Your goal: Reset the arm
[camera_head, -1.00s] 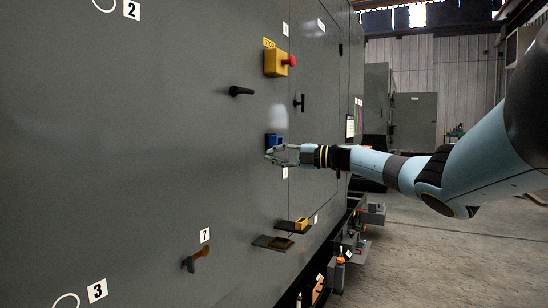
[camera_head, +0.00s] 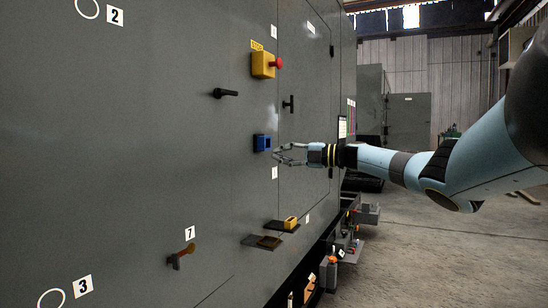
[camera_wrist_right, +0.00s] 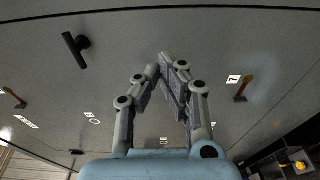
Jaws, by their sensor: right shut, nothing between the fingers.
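My right gripper (camera_head: 276,154) reaches in from the right in the head view. Its fingers are closed together and hold nothing. The fingertips are just right of and below a blue box-shaped fitting (camera_head: 262,143) on the grey cabinet wall (camera_head: 150,150), apart from it in the picture. In the right wrist view the gripper (camera_wrist_right: 160,72) points at the grey panel, with nothing between its fingers. My left gripper is not in view.
The wall carries a yellow box with a red button (camera_head: 263,65), black handles (camera_head: 225,93), an orange-tipped lever (camera_head: 182,255) and small ledges (camera_head: 262,241), one with a yellow piece (camera_head: 290,223). Grey bins (camera_head: 367,213) stand low beyond. Open floor (camera_head: 450,260) lies right.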

